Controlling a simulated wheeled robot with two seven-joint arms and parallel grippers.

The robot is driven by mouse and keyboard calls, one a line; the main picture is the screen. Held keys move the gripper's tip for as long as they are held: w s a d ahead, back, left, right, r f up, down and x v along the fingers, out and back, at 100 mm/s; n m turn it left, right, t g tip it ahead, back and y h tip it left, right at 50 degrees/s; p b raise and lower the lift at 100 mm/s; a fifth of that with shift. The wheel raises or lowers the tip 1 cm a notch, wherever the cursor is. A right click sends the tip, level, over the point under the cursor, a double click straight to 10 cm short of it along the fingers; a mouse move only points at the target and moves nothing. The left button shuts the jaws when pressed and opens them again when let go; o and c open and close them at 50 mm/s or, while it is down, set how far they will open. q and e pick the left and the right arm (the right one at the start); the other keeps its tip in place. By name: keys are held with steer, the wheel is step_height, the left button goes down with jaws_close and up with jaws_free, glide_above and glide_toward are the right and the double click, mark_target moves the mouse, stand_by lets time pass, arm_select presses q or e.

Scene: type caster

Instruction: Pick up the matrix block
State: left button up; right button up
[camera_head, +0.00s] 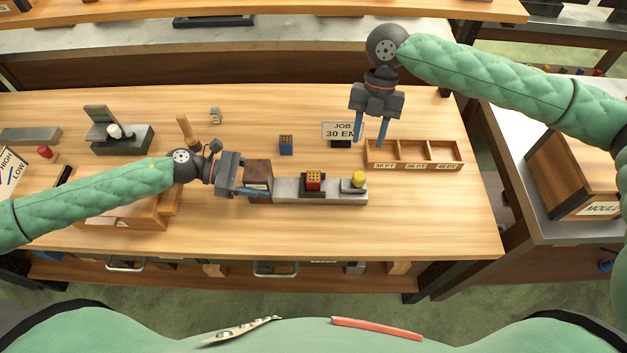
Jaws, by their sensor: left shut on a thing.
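Two small blocks with dotted tops could be the matrix block. A blue one (286,145) stands alone on the table, and a red one (314,180) sits on the grey metal bed (288,187). My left gripper (268,193) is at the front of the brown box (258,170) at the bed's left end. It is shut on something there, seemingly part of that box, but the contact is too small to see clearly. My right gripper (370,130) is open and empty, pointing down beside the job sign and above the table.
A wooden tray (413,166) with three labelled compartments lies at the right. A yellow knob (359,177) is on the bed's right end. The table's front right is clear.

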steer(key=shift+o, duration=0.2)
steer(key=o, duration=0.4)
steer(key=shift+c, duration=0.2)
steer(key=shift+a+r, duration=0.15)
steer(key=shift+a, duration=0.25)
steer(key=s+a+m+t, duration=0.1)
steer(key=a+m, duration=0.3)
steer(key=m, duration=0.1)
steer(key=s+a+m+t, duration=0.2)
steer(key=a+m, duration=0.2)
steer(key=m, duration=0.1)
steer(key=s+a+m+t+h, duration=0.1)
steer(key=s+a+m, duration=0.1)
steer(key=a+m, duration=0.2)
steer(key=shift+s+r+m, duration=0.1)
steer(key=shift+r+m, duration=0.1)
steer(key=shift+m, duration=0.2)
glide_above(314, 176)
steer(key=f, duration=0.6)
steer(key=shift+s+a+f, duration=0.25)
steer(key=shift+s+f, duration=0.05)
steer(key=shift+f, duration=0.05)
steer(key=shift+w+d+f, duration=0.1)
steer(key=shift+w+f, duration=0.05)
steer(key=shift+f, duration=1.15)
steer(key=shift+w+d+f, duration=0.1)
steer(key=shift+f, duration=1.2)
